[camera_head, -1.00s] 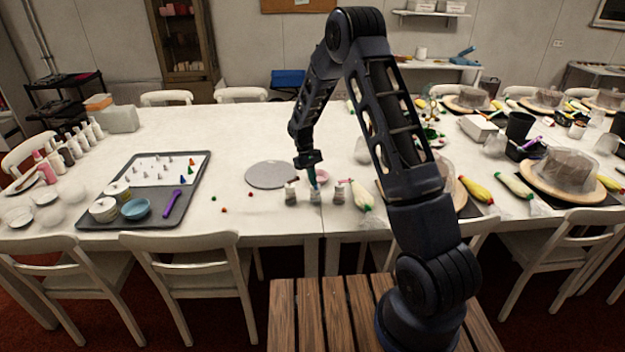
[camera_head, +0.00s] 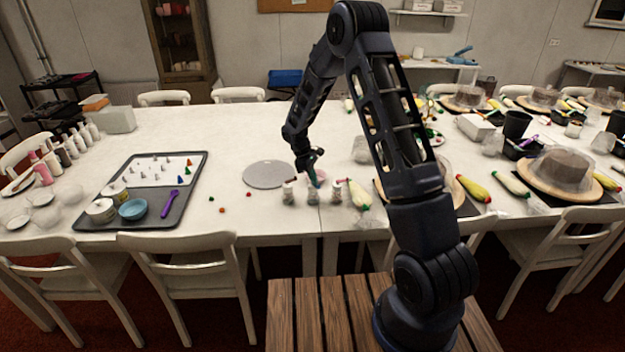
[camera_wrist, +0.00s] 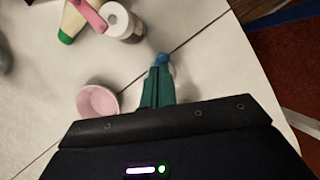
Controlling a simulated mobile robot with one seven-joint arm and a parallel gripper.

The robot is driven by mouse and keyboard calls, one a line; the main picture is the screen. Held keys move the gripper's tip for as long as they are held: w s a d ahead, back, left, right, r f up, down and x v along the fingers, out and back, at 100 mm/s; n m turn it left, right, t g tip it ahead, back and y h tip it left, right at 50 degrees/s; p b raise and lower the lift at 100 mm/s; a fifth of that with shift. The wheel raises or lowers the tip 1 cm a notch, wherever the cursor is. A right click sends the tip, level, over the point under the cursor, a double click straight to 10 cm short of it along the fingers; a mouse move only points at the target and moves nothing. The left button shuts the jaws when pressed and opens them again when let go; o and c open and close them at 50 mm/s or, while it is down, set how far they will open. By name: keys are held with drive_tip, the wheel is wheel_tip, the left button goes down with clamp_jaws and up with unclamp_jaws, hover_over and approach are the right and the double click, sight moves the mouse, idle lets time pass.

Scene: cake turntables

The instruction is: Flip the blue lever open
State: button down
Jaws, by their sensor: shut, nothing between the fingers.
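A small blue part (camera_wrist: 163,59), which may be the lever, shows just past my fingertips in the wrist view. My teal fingers (camera_wrist: 157,85) are shut with nothing between them and partly cover it; I cannot tell whether they touch it. In the head view my gripper (camera_head: 315,181) points down at the middle one of three small bottles (camera_head: 312,197) near the table's front edge. The lever's own position is too small to make out there.
A round grey board (camera_head: 269,174) lies left of my gripper. A piping bag (camera_head: 357,194) lies to the right. A dark tray (camera_head: 190,208) is further left.

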drive_tip(key=shift+w+d+n+t+h, duration=0.15)
drive_tip(key=shift+n+t, duration=0.15)
drive_tip(key=shift+n, duration=0.5)
drive_tip(key=shift+s+d+n+t+h, duration=0.15)
drive_tip(key=shift+n+t, duration=0.15)
drive_tip(key=shift+n, duration=0.5)
drive_tip(key=shift+w+d+n+t, duration=0.15)
drive_tip(key=shift+n+t, duration=0.15)
drive_tip(key=shift+n, duration=0.5)
drive_tip(key=shift+w+d+n+t, duration=0.2)
drive_tip(key=shift+n+t, duration=0.25)
drive_tip(key=shift+n, duration=0.8)
drive_tip(key=shift+w+d+n+t, duration=0.15)
drive_tip(key=shift+n+t, duration=0.3)
drive_tip(key=shift+n, duration=0.8)
drive_tip(key=shift+w+a, duration=0.1)
drive_tip(key=shift+a, duration=0.05)
drive_tip(key=shift+w+a, duration=0.35)
drive_tip(key=shift+a, duration=0.1)
drive_tip(key=shift+a, duration=0.1)
